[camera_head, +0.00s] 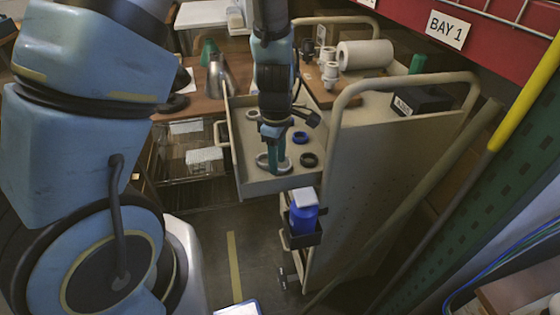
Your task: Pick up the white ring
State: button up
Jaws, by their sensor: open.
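A white ring (262,162) lies near the front of an open drawer (254,185). My gripper (273,165) points down into the drawer, right over this ring, and hides part of it. The jaws are open. I cannot tell whether the fingertips touch the ring or are just above it. A blue ring (300,138) and a black ring (308,160) lie to the right of my gripper. A greyish ring (252,114) lies farther back in the drawer, to the left.
The drawer juts from a beige cart (355,180) with a curved tube handle. A blue container (303,213) with a white top hangs on the cart's front. A paper roll (365,54) and a black box (420,100) stand on top. The wooden bench at left holds a metal shade (222,77).

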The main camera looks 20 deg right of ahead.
jog(key=shift+f, duration=0.95)
grip_shut()
